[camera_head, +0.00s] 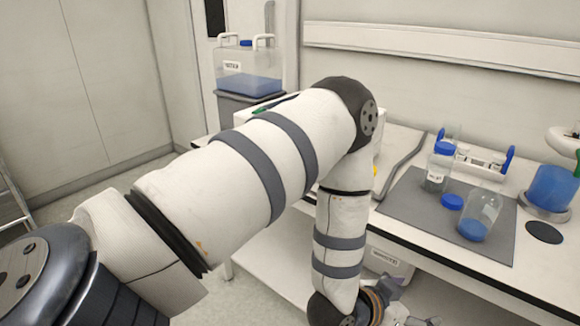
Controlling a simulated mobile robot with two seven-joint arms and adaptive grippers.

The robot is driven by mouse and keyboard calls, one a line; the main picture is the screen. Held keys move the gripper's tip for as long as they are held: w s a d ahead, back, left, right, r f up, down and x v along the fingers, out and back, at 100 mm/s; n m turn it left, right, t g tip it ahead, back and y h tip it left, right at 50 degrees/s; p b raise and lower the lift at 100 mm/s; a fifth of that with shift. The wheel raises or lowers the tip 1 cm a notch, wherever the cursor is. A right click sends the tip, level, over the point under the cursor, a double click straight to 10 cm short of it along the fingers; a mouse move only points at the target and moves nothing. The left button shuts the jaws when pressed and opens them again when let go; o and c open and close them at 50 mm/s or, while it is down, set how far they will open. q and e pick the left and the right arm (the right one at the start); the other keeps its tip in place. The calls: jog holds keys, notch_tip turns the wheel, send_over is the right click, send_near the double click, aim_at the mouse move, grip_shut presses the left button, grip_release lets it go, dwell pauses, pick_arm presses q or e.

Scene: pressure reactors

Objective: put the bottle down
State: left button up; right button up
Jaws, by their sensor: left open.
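A clear bottle with a blue cap and a white label (437,172) stands on the grey mat (412,212). To its right, a second clear bottle (484,208) with blue liquid at its bottom is also on the mat and shows no cap. A loose blue cap (452,202) lies on the mat between them. My left gripper (425,318) is low at the bottom edge, in front of and below the bench, apart from both bottles. It is open, its fingers are partly cut off by the frame, and I see no bottle in it. My right gripper is out of view.
Behind the bottles is a small rack with blue ends (484,158). A vessel of blue liquid (552,188) stands at the right, near a dark disc (544,232). A large container of blue liquid (248,72) stands at the back left. My left arm hides the bench's left part.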

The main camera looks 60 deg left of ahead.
pick_arm(q)
jog(key=s+a+f+g, duration=0.1)
jog(key=s+f+g, duration=0.35)
jog(key=s, duration=0.55)
jog(key=s+f+n+g+y, duration=0.1)
jog(key=s+f+g, duration=0.3)
jog(key=s, duration=0.5)
jog(key=s+a+f+g, duration=0.1)
jog(key=s+f+g, duration=0.3)
jog(key=s, duration=0.6)
jog(key=s+a+r+g+y+p, duration=0.1)
jog(key=s, duration=0.8)
jog(key=shift+s+a+r+n+g, duration=0.2)
jog(key=shift+s+r+n+g, duration=0.1)
jog(key=shift+s+r+g, duration=0.1)
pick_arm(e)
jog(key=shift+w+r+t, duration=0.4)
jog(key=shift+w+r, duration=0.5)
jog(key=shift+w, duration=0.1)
